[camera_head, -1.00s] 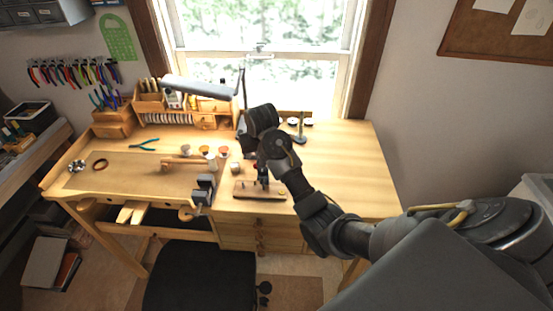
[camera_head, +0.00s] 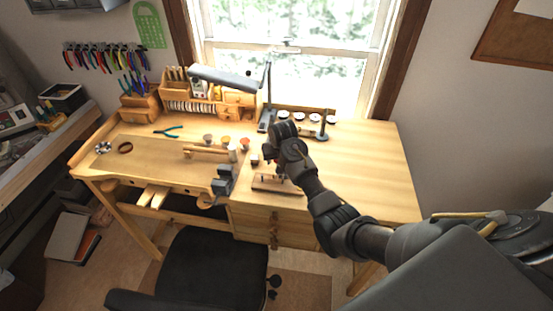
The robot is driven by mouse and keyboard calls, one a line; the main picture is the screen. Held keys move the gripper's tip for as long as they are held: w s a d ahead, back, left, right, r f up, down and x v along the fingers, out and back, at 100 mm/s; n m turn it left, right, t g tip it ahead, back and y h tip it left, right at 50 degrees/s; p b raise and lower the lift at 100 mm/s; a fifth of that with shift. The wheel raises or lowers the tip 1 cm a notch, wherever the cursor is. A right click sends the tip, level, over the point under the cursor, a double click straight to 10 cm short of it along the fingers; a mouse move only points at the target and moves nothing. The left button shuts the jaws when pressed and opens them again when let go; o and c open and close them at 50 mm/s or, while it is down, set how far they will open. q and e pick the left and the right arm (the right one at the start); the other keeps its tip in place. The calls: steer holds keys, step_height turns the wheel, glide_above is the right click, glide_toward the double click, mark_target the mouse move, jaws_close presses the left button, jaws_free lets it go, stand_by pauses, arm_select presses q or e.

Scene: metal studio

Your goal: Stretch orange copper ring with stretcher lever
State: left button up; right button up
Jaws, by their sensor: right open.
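My right arm reaches in from the lower right over the workbench. My right gripper (camera_head: 279,168) points down, just above a small tool on a reddish-brown wooden base (camera_head: 264,183) near the bench's front edge. The gripper is open; its fingers are small and partly hidden by my wrist. This tool may be the ring stretcher, but its lever cannot be made out. No orange copper ring can be clearly picked out. My left gripper is not in view.
The wooden workbench (camera_head: 370,165) has free room on its right. A dark vise (camera_head: 222,181) sits at the front edge, with several small cups (camera_head: 226,142) behind it. A desk lamp (camera_head: 226,77) stands at the back. A black chair (camera_head: 210,265) stands in front.

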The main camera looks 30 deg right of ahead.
jaws_close()
stand_by(0.3)
